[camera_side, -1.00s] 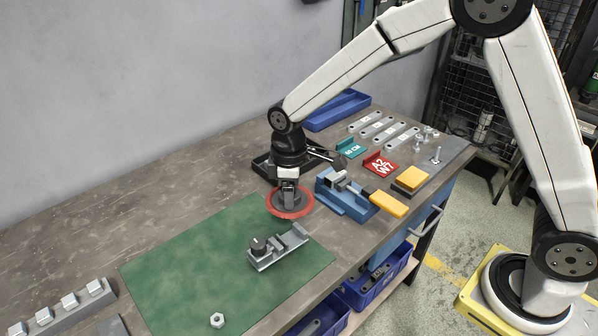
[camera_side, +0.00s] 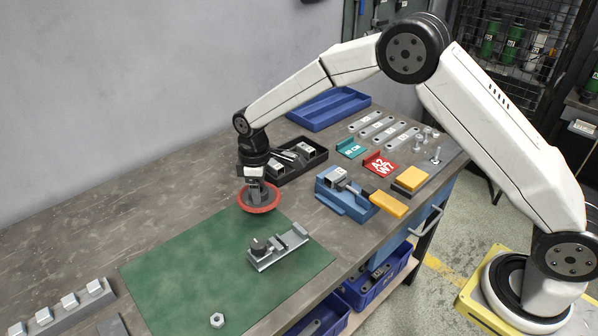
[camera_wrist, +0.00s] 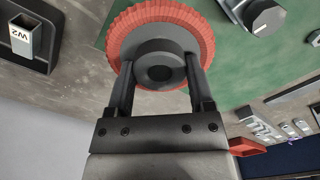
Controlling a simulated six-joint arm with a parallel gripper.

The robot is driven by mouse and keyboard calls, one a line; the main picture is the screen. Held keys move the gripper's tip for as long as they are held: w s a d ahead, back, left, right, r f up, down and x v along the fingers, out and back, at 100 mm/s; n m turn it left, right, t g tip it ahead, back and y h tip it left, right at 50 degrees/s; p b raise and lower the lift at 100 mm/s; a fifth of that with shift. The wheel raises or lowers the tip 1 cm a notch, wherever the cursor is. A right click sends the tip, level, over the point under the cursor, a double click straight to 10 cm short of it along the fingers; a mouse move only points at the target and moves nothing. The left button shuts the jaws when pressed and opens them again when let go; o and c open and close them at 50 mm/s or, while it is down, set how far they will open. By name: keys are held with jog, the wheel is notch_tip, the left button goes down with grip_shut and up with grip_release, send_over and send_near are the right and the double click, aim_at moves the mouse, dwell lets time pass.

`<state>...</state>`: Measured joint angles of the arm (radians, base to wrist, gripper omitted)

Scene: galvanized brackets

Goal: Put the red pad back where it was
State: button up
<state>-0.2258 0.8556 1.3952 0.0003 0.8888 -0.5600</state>
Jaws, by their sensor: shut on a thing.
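The red pad (camera_side: 262,207) is a round disc with a red rim and a dark grey hub. My gripper (camera_side: 256,190) is shut on its hub and holds it near the far edge of the green mat (camera_side: 180,285). In the wrist view the pad (camera_wrist: 196,28) fills the upper middle, with the fingers of my gripper (camera_wrist: 162,85) on either side of the hub. The pad looks raised, but its exact height above the bench is hard to tell. Part of the hub is hidden by the fingers.
A metal fixture with a dark knob (camera_side: 278,248) lies on the mat, with a nut (camera_side: 217,320) nearer. A black tray (camera_side: 318,152) with parts is right of my gripper. A blue vise (camera_side: 340,198) stands further right. A grey rack (camera_side: 70,308) is at lower left. Bare bench lies left.

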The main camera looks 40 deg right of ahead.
aim_at(246, 188)
jog(key=shift+w+a+f, duration=0.2)
jog(key=shift+w+f, duration=0.9)
jog(key=shift+f, duration=0.25)
jog(key=shift+w+a+f, duration=0.2)
jog(key=shift+w+f, duration=0.85)
jog(key=shift+f, duration=0.25)
jog(key=shift+f, duration=0.1)
jog(key=shift+w+f, duration=0.15)
jog(key=shift+f, duration=1.5)
jog(key=shift+f, duration=0.15)
jog(key=o, duration=1.2)
notch_tip(246, 188, up, 12)
jog(key=shift+r, duration=0.15)
